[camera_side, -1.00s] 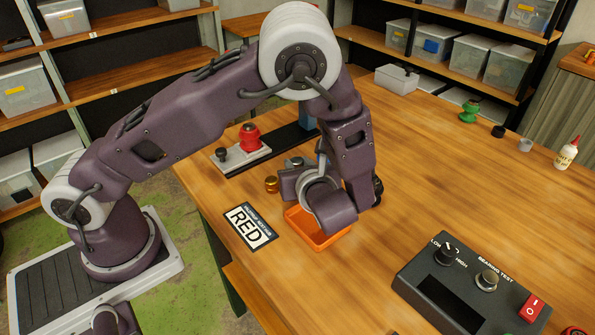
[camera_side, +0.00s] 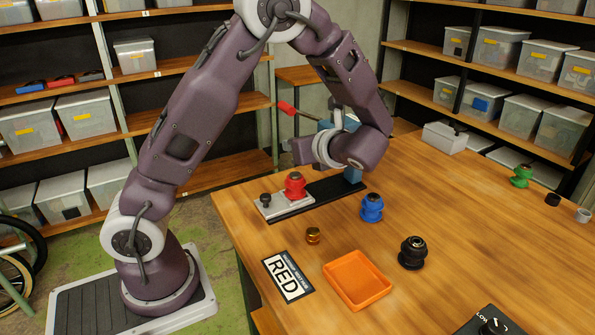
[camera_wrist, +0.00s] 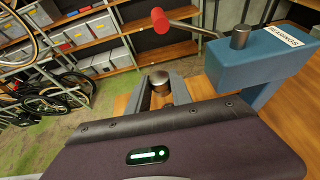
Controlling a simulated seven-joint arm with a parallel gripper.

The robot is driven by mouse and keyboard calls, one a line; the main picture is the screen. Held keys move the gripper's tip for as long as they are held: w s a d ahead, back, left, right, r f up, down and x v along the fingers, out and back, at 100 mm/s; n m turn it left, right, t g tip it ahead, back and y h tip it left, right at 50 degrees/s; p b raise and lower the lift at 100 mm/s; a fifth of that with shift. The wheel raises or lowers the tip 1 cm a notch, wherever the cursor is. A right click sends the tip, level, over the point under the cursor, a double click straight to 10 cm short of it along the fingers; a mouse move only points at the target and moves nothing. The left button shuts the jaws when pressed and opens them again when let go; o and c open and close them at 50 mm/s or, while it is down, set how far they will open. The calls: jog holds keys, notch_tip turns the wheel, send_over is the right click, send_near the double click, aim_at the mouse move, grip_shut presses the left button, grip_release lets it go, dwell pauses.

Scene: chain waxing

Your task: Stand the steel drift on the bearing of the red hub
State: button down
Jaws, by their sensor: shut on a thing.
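The steel drift (camera_wrist: 160,78) is a short metal cylinder between my gripper's (camera_wrist: 162,88) two grey fingers in the wrist view, with its round end showing. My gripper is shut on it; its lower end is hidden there. In the side view my wrist is raised behind the red hub (camera_side: 294,186), and I cannot make out the drift. The red hub stands upright on a pale plate (camera_side: 275,212) at the back left of the table. Its bearing is too small to tell.
A blue press body (camera_wrist: 255,65) labelled "BEARINGS" carries a steel cylinder. A blue hub (camera_side: 372,208), black hub (camera_side: 412,252), brass piece (camera_side: 313,235), orange tray (camera_side: 358,282) and RED card (camera_side: 288,277) sit apart on the table.

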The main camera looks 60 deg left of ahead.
aim_at(298, 180)
notch_tip(298, 180, down, 6)
jog(key=shift+r, duration=0.1)
jog(key=shift+f, duration=0.2)
jog(key=c, duration=1.1)
grip_release()
jog(key=shift+c, duration=0.2)
